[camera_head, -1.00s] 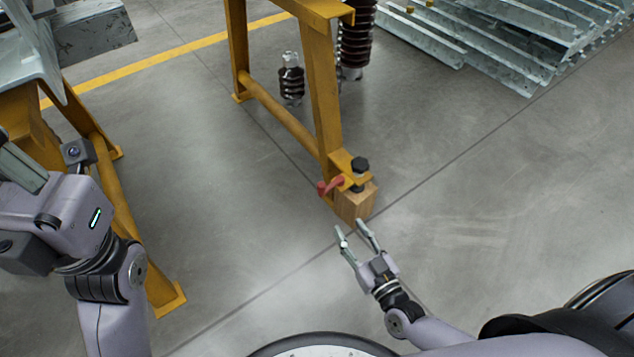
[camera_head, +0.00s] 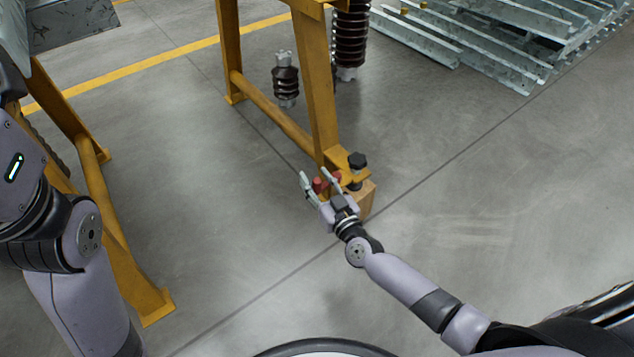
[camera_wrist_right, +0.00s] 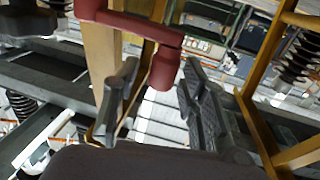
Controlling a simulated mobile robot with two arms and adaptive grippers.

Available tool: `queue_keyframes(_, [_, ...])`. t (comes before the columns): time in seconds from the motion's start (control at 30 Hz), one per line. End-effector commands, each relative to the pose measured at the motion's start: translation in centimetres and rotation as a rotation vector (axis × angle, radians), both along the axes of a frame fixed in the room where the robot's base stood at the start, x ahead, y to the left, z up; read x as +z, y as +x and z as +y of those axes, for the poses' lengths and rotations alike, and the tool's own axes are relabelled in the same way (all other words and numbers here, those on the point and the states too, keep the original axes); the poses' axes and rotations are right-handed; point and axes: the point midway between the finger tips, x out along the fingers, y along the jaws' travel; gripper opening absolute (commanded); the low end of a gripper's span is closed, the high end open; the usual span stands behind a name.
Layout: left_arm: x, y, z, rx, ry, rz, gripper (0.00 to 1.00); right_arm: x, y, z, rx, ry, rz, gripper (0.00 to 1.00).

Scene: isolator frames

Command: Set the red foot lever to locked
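In the right wrist view, the lever (camera_wrist_right: 165,68) is a red bar with a knob-like end hanging between the two fingers of the right gripper (camera_wrist_right: 160,85). A gap shows on the right of that end; contact on the left is unclear. My left arm is at the left edge, with its gripper out of view.
A wooden block (camera_head: 366,198) stands under the foot bracket. Dark ribbed insulators (camera_head: 285,82) stand behind the frame. Metal beams (camera_head: 480,45) lie at the back right. Another yellow stand (camera_head: 115,225) is at left. The floor to the right is clear.

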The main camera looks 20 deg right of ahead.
Motion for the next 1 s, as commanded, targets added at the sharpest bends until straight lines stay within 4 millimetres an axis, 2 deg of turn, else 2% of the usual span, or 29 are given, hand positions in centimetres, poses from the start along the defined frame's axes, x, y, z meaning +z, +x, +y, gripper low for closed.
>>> queue_keyframes(0.23, [0.05, -0.03, -0.01, 0.0, 0.0, -0.001, 0.0, 0.01, 0.05, 0.01, 0.0, 0.0, 0.0, 0.38])
queue_keyframes(0.8, [0.05, -0.07, -0.02, -0.001, 0.001, -0.002, 0.0, -0.01, 0.01, -0.01, 0.0, -0.001, 0.001, 0.0])
queue_keyframes(1.0, [0.05, -0.05, -0.01, -0.001, 0.001, -0.002, 0.0, -0.02, 0.01, -0.01, 0.0, -0.001, 0.001, 0.0])
